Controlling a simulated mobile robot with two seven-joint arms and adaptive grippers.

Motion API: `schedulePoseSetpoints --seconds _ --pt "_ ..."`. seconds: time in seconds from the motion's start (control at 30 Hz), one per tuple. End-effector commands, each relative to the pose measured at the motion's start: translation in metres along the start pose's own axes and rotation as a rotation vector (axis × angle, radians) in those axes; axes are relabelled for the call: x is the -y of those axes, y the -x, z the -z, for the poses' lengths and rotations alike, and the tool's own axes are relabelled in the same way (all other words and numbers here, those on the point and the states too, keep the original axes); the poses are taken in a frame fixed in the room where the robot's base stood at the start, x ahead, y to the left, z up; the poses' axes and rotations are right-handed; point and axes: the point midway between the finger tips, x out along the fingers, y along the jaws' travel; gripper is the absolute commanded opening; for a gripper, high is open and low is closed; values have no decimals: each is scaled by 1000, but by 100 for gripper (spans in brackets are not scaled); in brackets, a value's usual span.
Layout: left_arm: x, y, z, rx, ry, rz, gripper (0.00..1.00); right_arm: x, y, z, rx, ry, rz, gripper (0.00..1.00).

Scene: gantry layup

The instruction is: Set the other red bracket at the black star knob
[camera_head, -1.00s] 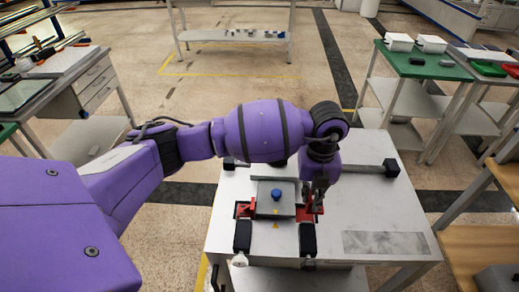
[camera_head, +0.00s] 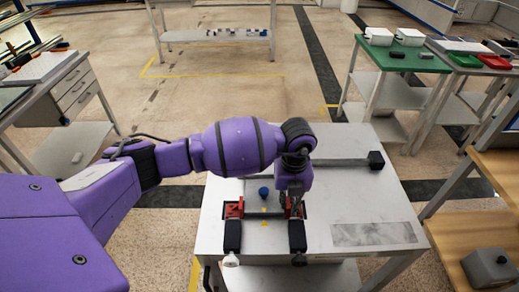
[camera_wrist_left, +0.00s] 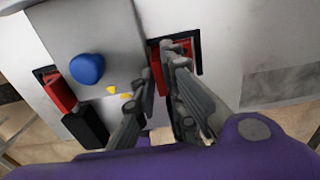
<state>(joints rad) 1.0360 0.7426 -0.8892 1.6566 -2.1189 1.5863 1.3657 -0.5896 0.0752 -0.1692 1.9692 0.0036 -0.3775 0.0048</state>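One red bracket (camera_head: 233,209) sits in the left slot of the grey fixture; it also shows in the left wrist view (camera_wrist_left: 59,92). The other red bracket (camera_wrist_left: 183,48) is at the right slot, with part of it between the fingers of my left gripper (camera_wrist_left: 163,68). The fingers look closed on it; their contact is partly hidden. In the head view my left gripper (camera_head: 293,203) points down there. A dark knob (camera_head: 299,260) is at the front of the right black clamp, and a pale knob (camera_head: 231,260) at the left one. My right gripper is out of view.
A blue knob (camera_head: 263,193) stands on the fixture plate between the slots. Black clamp blocks (camera_head: 232,236) stand in front of the slots. A grey bar with a black end (camera_head: 376,160) lies behind. The tabletop (camera_head: 350,200) to the right is clear.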

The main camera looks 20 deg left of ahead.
Motion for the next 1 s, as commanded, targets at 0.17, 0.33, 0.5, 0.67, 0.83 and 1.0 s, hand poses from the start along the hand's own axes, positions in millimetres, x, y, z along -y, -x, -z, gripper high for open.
schedulePoseSetpoints --seconds 0.17,0.33,0.5,0.67,0.83,1.0 --pt "2 2 -1 4 -1 2 27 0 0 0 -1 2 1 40" --pt "2 3 -1 4 -1 2 27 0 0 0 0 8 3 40" --pt "2 13 -2 7 -2 4 27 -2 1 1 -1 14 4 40" --pt "2 42 -3 9 -2 5 27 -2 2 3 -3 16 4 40" --pt "2 80 -3 9 -2 5 27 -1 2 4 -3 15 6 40" --pt "2 109 -2 7 -1 4 27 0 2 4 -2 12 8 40"
